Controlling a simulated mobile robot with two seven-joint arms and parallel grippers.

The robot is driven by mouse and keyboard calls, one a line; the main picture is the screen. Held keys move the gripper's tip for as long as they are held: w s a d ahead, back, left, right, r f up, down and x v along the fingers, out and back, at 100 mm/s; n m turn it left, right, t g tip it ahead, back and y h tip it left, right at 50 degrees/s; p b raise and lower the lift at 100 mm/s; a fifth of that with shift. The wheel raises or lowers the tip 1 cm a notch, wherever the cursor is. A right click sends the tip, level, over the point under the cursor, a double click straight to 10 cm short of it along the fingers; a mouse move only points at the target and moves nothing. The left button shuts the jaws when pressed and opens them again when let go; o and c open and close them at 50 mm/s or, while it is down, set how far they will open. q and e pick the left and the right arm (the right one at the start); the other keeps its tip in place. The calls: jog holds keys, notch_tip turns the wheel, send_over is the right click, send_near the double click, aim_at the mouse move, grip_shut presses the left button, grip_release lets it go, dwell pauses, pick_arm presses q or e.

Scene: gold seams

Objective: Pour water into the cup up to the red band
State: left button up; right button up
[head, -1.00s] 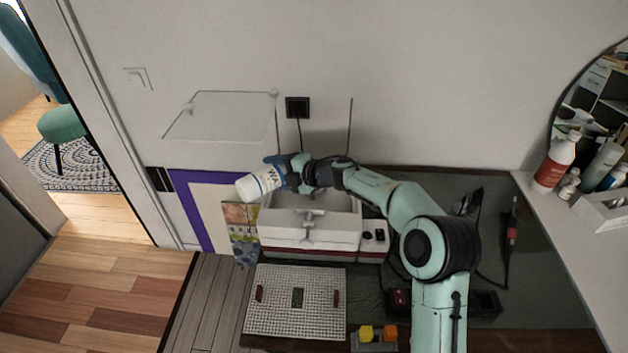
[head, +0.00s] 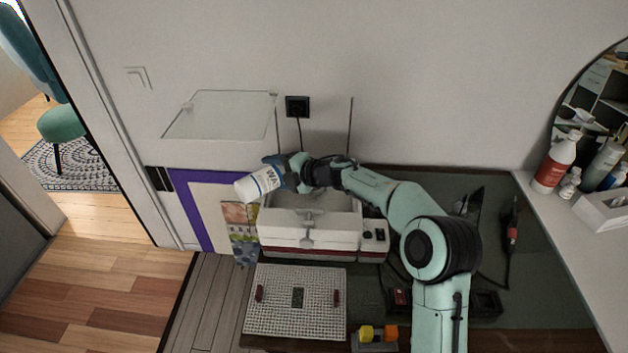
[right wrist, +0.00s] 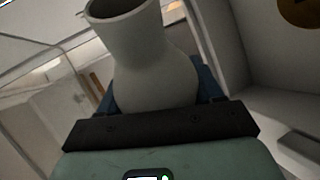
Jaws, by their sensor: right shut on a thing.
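I cannot make out a cup, a red band or flowing water. My left gripper is out of view.
The machine's clear lid (head: 222,115) is raised behind. A white grid board (head: 318,318) lies in front. Yellow and orange blocks (head: 378,333) sit right of it. A soldering-iron-like tool (head: 512,232) lies at the right. A red-labelled bottle (head: 556,165) stands on a side shelf.

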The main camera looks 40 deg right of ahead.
jog(key=shift+a+f+n+h+b, duration=0.1)
jog(key=shift+f+n+h+b, duration=0.15)
jog(key=shift+n+h+b, duration=0.25)
jog(key=shift+s+r+n+p, duration=0.15)
jog(key=shift+r+n+p, duration=0.2)
jog(key=shift+r, duration=0.45)
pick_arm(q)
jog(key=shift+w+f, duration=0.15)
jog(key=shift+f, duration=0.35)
pick_arm(e)
jog(key=shift+d+h, duration=0.2)
jog(key=shift+h, duration=0.1)
jog(key=shift+r+n, duration=0.15)
jog(key=shift+n, duration=0.1)
